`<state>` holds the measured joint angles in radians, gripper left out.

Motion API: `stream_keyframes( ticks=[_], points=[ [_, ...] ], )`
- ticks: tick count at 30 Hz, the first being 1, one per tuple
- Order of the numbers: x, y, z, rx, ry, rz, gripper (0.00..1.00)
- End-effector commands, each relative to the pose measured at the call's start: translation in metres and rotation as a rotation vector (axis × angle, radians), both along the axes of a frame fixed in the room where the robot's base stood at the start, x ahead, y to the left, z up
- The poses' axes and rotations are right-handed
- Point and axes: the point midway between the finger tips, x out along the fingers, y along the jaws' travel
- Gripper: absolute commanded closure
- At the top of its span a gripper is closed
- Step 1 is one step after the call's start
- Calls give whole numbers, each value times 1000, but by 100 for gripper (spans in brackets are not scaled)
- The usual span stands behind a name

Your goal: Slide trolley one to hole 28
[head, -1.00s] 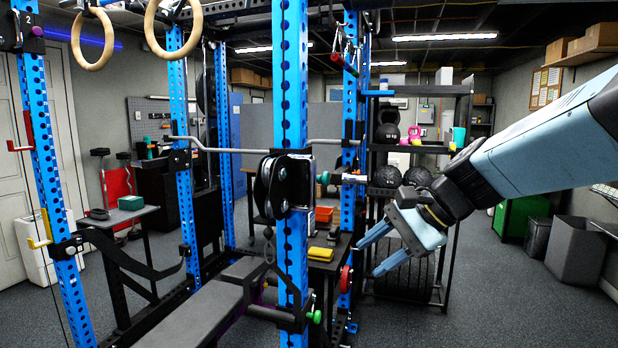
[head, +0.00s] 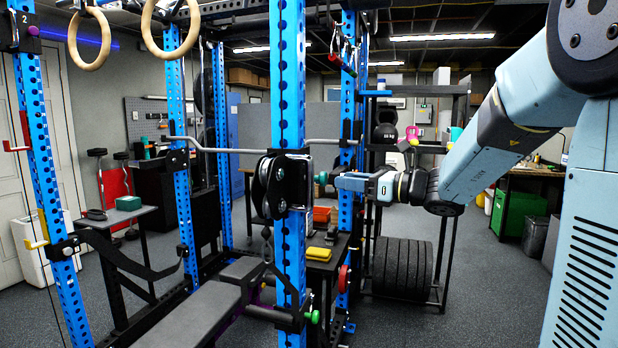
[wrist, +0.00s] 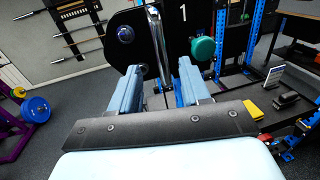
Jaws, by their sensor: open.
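Trolley one (head: 268,188) is a black pulley carriage on the near blue upright (head: 291,80). In the wrist view the trolley (wrist: 173,20) carries a white "1", a chrome bar (wrist: 157,35) and a teal knob (wrist: 202,48). My gripper (head: 340,182) is open, just right of the upright, pointing left at the trolley. In the wrist view my gripper (wrist: 160,66) has its fingers on either side of the chrome bar's lower part, not closed on it. The teal knob is beyond the right finger. Hole numbers on the upright are too small to read.
A grey bench (head: 195,312) stands below the trolley. A grey bar (head: 245,150) crosses the rack behind. A small table with a yellow object (head: 319,254) stands beneath my gripper. A shelf rack with large black plates (head: 402,268) stands behind my arm.

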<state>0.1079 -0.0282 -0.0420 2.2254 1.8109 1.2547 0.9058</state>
Motion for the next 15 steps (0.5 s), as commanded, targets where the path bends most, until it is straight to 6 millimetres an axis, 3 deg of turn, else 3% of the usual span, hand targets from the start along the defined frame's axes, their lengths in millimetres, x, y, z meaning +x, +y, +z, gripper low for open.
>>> stream_keyframes(
  ticks=[15],
  points=[
    [45,77,0,-2,-1,4,54]
  ],
)
